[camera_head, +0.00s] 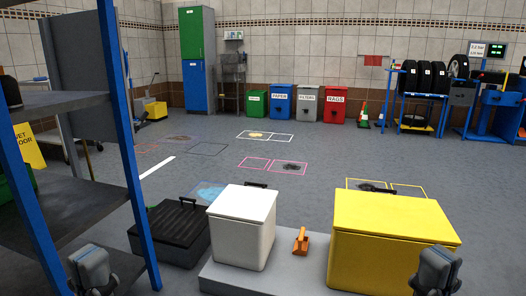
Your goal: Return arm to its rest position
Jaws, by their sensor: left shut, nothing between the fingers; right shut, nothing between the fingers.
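My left gripper (92,270) is at the bottom left, in front of the blue-posted shelf. It is shut and empty. My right gripper (437,271) is at the bottom right, in front of the yellow box (392,240). It is shut and empty, and I cannot tell its distance from the box. Both arms are mostly out of view below the frame. A small orange object (301,241), perhaps the jack, stands on a low grey platform (295,265) between the white box (242,228) and the yellow box, apart from both grippers.
The shelf's blue post (127,140) stands close on the left. A black case (175,232) lies beside the white box. Several bins, including a red one (331,106), line the back wall near a blue-green cabinet (196,60). A tyre rack (424,85) stands far right. The middle floor is open.

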